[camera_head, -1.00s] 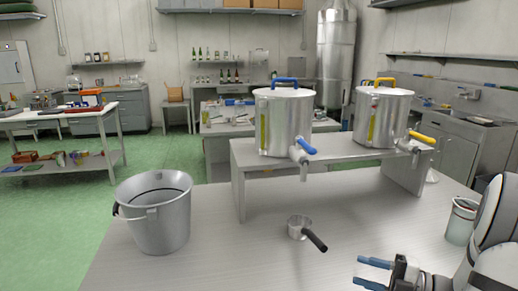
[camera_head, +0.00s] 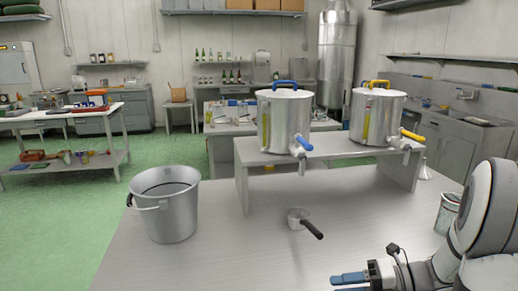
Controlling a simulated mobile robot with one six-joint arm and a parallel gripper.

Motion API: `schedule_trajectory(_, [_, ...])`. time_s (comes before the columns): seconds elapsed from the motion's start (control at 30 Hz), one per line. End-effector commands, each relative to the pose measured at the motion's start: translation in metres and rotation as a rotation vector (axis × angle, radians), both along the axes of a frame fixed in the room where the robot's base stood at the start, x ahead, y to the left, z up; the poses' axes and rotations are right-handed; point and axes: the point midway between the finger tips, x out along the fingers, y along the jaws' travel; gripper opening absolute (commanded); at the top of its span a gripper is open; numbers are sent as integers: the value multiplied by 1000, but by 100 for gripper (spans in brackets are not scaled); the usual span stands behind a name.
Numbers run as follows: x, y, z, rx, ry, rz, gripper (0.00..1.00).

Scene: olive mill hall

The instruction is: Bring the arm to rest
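My gripper (camera_head: 348,284) is at the bottom edge of the head view, low over the near part of the grey worktop (camera_head: 215,262). Its two blue fingers point left and show a gap with nothing between them; the lower finger is partly cut off by the frame edge. My arm comes in from the right edge, bent. The gripper is apart from the small metal cup with a black handle (camera_head: 297,215), which sits farther back on the worktop.
A metal bucket (camera_head: 172,215) stands at the worktop's left. Two steel tanks, one with a blue tap (camera_head: 284,122) and one with a yellow tap (camera_head: 377,117), stand on a raised shelf (camera_head: 300,155). A container (camera_head: 446,214) stands beside my arm. Green floor is free at left.

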Motion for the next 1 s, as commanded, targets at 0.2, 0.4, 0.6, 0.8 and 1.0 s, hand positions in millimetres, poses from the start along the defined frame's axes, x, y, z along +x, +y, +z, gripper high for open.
schedule_trajectory(0.2, [-39,39,14,-296,-379,374,40])
schedule_trajectory(0.4, [-82,56,24,-571,-903,950,40])
schedule_trajectory(0.6, [-106,51,43,-708,-1419,1622,40])
schedule_trajectory(0.8, [-111,43,67,-698,-1779,2245,40])
schedule_trajectory(1.0, [-110,41,79,602,1779,-2382,40])
